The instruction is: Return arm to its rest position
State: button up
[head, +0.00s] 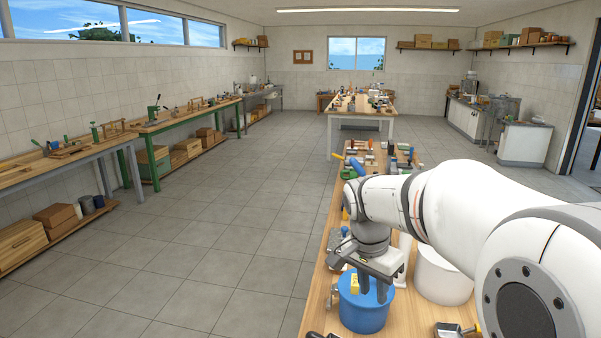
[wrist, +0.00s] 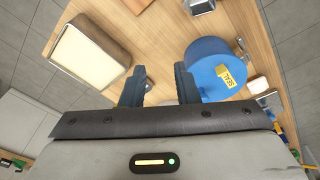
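My gripper (head: 375,293) points down over the workbench (head: 322,290) at the lower right of the head view. In the wrist view my gripper (wrist: 160,88) has its two dark fingers spread apart, with only bare wood between them. A blue round container (head: 362,318) with a yellow tag stands on the bench, and the fingers overlap it in the head view. In the wrist view the blue container (wrist: 208,58) is just right of the fingers, its tag reading "SEAL". I cannot tell whether the right finger touches it.
A white bucket (head: 442,278) stands beside my arm, partly hidden. A pale-topped box (wrist: 88,52) lies left of the fingers in the wrist view. Small tools and bottles crowd the bench's far end. The tiled floor (head: 215,255) to the left is clear.

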jog(key=s+f+n+t+y, duration=0.1)
jog(key=s+n, duration=0.3)
jog(key=s, duration=0.4)
jog(key=s+f+n+t, duration=0.1)
jog(key=s+f+n, duration=0.1)
jog(key=s+n, duration=0.3)
jog(key=s, duration=0.4)
jog(key=shift+d+f+n+y, duration=0.25)
jog(key=shift+f+n+y, duration=0.05)
jog(key=shift+y, duration=0.1)
jog(key=shift+c, duration=0.2)
